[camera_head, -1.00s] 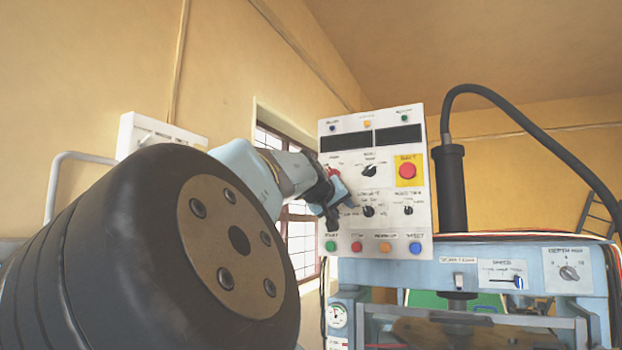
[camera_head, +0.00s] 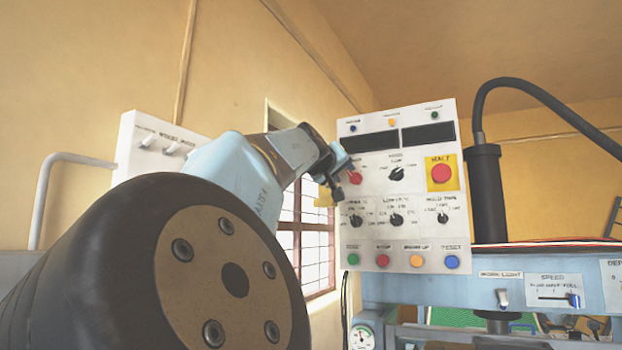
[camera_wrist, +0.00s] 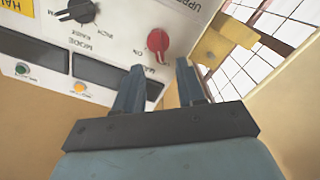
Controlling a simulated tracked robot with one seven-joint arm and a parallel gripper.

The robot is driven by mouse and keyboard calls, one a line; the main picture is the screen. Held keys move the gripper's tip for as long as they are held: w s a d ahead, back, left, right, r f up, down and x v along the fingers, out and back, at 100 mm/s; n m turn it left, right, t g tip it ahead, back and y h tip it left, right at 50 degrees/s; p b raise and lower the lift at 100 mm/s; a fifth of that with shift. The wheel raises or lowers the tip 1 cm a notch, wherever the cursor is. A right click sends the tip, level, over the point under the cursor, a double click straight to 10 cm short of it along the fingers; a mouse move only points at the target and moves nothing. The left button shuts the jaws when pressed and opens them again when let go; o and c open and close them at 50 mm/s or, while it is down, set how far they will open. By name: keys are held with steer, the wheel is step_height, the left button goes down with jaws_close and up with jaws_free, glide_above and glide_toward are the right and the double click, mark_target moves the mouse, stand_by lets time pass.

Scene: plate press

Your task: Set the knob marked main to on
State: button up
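The red knob (camera_head: 355,177) sits at the left of the white control panel (camera_head: 420,235), below the dark displays. In the wrist view, which is upside down, the red knob (camera_wrist: 158,42) has ON printed to its left and a partly hidden label starting "MA" below. Its pointer seems to aim down in that picture, away from ON. My gripper (camera_wrist: 161,65) is open and empty, its two fingers apart and just short of the knob, on either side of its line. In the head view my gripper (camera_head: 338,172) is beside the knob, its fingertips hard to make out.
A black mode knob (camera_wrist: 78,10) is close by on the panel. A yellow piece (camera_wrist: 225,42) juts out at the panel's edge near the fingers. The red button on yellow (camera_head: 441,174) is further right. A barred window (camera_head: 305,235) is behind.

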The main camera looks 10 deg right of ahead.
mark_target(351, 176)
steer(key=shift+x, duration=2.95)
jaws_close()
